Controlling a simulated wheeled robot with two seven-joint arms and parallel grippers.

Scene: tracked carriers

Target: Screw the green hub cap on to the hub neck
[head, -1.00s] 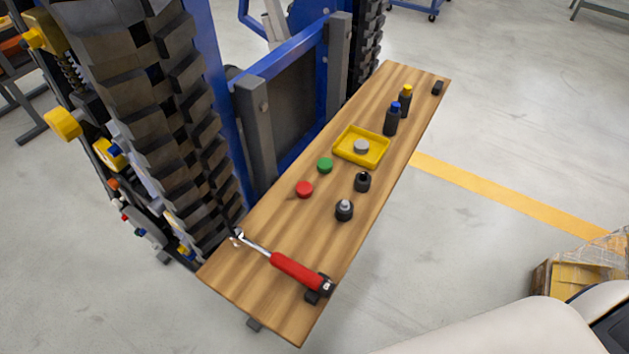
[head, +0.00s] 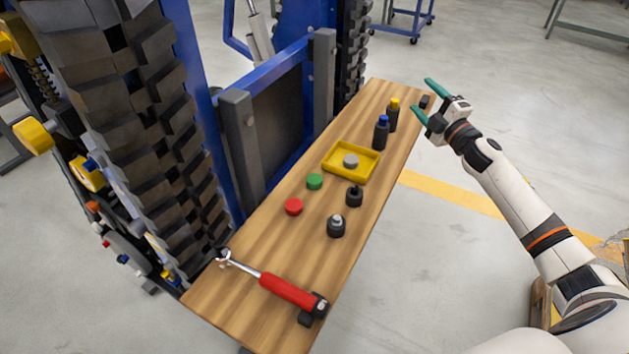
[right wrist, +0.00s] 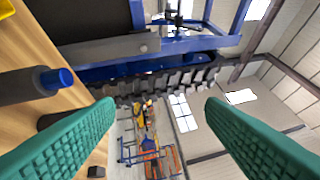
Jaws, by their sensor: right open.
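The green hub cap (head: 314,181) lies on the wooden bench, left of the yellow tray and behind a red cap (head: 293,206). Two short dark hub-like pieces stand to the right of the caps: one with a narrow dark top (head: 354,196) and one with a silver top (head: 336,227). I cannot tell which carries the hub neck. My right gripper (head: 421,95) is open and empty near the far right end of the bench, well away from the green cap. Its green fingers are spread wide in the right wrist view (right wrist: 160,105). My left gripper is not in view.
The bench (head: 240,285) holds a yellow tray (head: 333,168) with a grey cap (head: 350,161) in it, a blue-topped bottle (head: 380,134), a yellow-topped bottle (head: 392,117) and a red-handled wrench (head: 288,291). A tracked carrier (head: 245,140) stands along its left side.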

